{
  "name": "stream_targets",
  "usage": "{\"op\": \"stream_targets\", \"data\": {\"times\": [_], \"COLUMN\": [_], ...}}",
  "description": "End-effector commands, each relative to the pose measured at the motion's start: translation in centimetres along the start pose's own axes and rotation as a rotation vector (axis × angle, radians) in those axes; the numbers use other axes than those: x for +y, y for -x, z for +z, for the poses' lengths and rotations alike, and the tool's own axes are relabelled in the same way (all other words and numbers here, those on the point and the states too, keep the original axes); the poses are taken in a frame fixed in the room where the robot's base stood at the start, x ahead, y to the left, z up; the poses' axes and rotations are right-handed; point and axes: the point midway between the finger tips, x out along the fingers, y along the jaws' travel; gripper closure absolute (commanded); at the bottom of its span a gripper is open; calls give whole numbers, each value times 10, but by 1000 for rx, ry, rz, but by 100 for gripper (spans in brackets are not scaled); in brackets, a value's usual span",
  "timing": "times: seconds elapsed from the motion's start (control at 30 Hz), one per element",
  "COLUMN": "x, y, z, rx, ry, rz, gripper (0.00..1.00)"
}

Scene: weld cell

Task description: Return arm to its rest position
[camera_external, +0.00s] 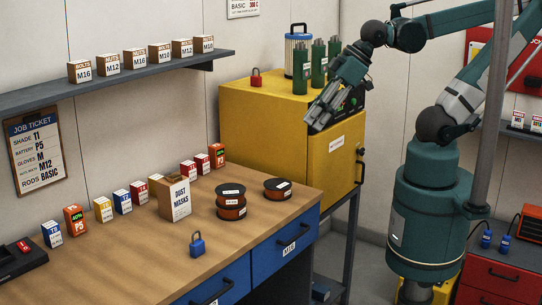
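My gripper (318,122) hangs in front of the yellow cabinet (285,130), near its upper front edge, tilted downward to the left. My arm reaches up and left from its green base at the right. The fingers look close together, but the view is too small to show whether they are open or shut. I see nothing clearly held in them.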

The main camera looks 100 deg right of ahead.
Motion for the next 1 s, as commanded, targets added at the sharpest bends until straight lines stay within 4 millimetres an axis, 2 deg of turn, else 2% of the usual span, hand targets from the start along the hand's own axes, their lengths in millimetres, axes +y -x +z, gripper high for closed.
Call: {"op": "stream_targets", "data": {"times": [0.03,0.2,0.5,1.0], "x": [0,0,0,0], "y": [-12,-34,-63,-68], "z": [9,24,45,48], "rx": [0,0,0,0], "ry": [0,0,0,0], "rz": [0,0,0,0], "gripper": [71,71,71,71]}}
